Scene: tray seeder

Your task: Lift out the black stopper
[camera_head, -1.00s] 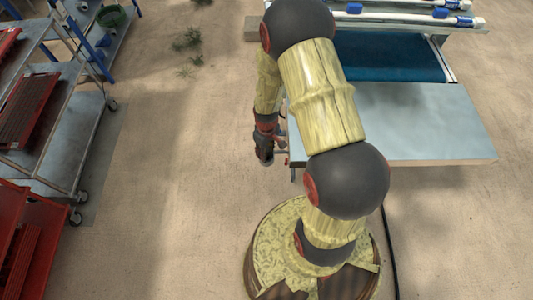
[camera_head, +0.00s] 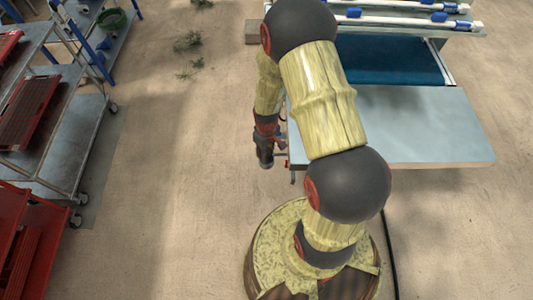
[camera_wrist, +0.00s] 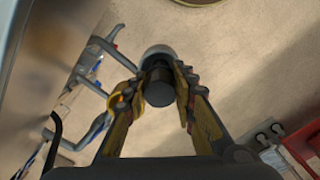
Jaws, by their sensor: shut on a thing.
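The black stopper (camera_wrist: 159,88) shows in the wrist view as a short dark cylinder between the two fingers of my gripper (camera_wrist: 160,72). The fingers are shut on it. A pale grey rounded piece (camera_wrist: 157,51) shows just beyond the stopper; I cannot tell whether the two touch or whether the stopper still sits in it. In the head view my gripper (camera_head: 265,160) is at the left edge of the seeder's grey table (camera_head: 415,125); the stopper cannot be made out there.
Metal shelving with red trays (camera_head: 28,112) stands at the left. The seeder's blue belt (camera_head: 388,60) lies behind the grey table. In the wrist view grey pipes (camera_wrist: 98,128) run left of the fingers. Bare floor (camera_head: 170,170) lies between shelving and seeder.

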